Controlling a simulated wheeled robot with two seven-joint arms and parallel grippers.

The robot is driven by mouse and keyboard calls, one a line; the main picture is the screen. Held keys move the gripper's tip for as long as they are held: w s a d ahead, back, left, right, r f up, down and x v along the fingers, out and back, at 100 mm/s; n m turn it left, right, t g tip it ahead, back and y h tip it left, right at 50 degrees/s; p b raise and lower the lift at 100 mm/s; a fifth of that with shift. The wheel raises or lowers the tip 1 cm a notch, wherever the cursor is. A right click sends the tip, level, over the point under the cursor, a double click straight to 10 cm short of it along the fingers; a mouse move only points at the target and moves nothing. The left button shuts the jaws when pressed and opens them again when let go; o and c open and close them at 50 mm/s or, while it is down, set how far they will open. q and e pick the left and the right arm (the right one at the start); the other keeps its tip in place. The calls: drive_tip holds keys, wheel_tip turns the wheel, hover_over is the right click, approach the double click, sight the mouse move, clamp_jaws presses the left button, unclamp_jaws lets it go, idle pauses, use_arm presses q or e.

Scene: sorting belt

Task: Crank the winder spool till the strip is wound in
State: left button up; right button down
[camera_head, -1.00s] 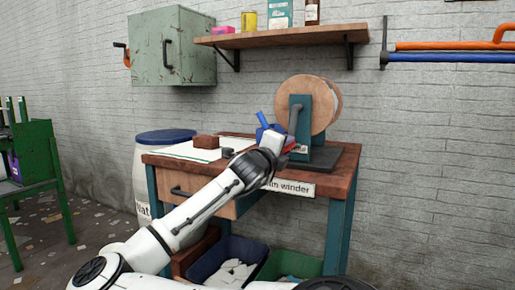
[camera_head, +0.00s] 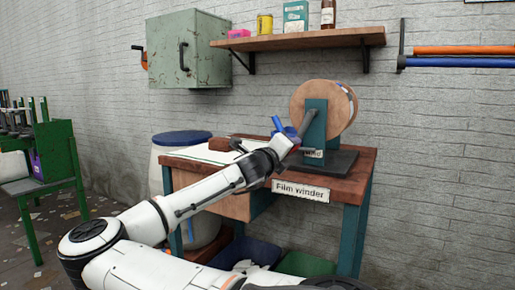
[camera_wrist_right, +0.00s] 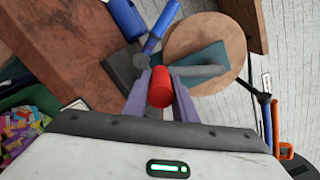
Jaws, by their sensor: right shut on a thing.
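The winder's wooden spool (camera_head: 336,98) stands on a teal bracket (camera_head: 316,126) at the right of the table. A pale band shows on its rim. A grey crank arm (camera_head: 307,123) slants down and left from the hub; in the right wrist view the crank arm (camera_wrist_right: 203,71) reaches towards a red handle (camera_wrist_right: 160,88). My right gripper (camera_wrist_right: 160,82) is shut on this red handle, one finger on each side. In the head view the right gripper (camera_head: 288,143) is in front of the spool's left side and partly hides the handle. My left gripper is out of view.
A blue tool (camera_head: 281,127) stands just behind the gripper. A shelf (camera_head: 300,42) and a green cabinet (camera_head: 188,50) hang above; bins stand below.

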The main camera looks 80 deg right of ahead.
drive_tip(key=shift+w+f, duration=0.1)
idle(0.3)
drive_tip(key=c, duration=1.5)
unclamp_jaws()
drive_tip(key=shift+o, duration=0.2)
drive_tip(key=p+v, duration=0.1)
drive_tip(key=v, duration=0.9)
drive_tip(key=shift+a+p, duration=0.15)
drive_tip(key=shift+p, duration=0.25)
